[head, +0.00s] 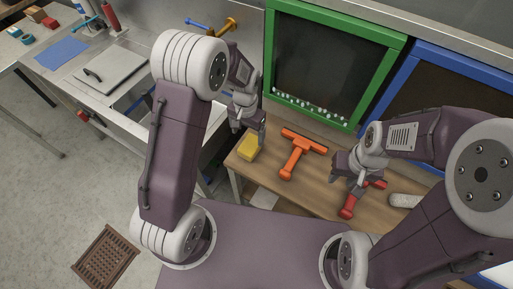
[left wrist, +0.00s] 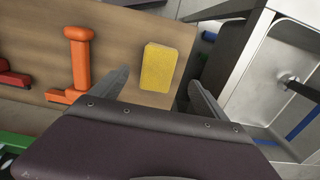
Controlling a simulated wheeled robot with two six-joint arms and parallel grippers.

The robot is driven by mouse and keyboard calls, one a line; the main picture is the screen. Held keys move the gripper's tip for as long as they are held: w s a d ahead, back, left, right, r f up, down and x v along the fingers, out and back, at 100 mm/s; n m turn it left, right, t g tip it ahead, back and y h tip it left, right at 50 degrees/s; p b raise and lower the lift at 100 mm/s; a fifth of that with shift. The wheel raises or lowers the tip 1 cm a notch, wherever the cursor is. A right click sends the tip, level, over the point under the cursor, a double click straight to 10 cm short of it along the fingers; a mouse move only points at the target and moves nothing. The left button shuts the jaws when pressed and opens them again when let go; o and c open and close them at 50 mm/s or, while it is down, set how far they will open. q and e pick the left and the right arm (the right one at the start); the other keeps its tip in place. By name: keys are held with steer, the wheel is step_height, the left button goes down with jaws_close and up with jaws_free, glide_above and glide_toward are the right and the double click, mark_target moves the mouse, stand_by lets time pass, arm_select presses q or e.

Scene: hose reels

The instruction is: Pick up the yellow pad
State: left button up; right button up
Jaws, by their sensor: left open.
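The yellow pad (head: 248,148) lies flat at the left end of the wooden table (head: 275,185). My left gripper (head: 249,130) is open above it, with its fingers pointing down. In the left wrist view the yellow pad (left wrist: 168,67) shows ahead of and between the two spread fingers of my left gripper (left wrist: 158,82), with nothing held. My right gripper (head: 350,176) is over a red-handled tool (head: 348,206); whether its fingers touch or hold the tool is hidden.
An orange T-shaped tool (head: 297,155) lies right of the pad, with bare wood between them. A green-framed panel (head: 315,112) and a blue-framed panel (head: 400,75) stand behind the table. A metal sink (left wrist: 275,85) is beside the table's end.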

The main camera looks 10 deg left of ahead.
mark_target(249, 146)
arm_select(q)
step_height(249, 146, down, 9)
steer(key=shift+r+p, duration=0.2)
steer(key=shift+p, duration=0.2)
steer(key=shift+w+d+f, duration=0.1)
steer(key=shift+d+f, duration=0.05)
steer(key=shift+f, duration=0.1)
steer(key=c, duration=1.5)
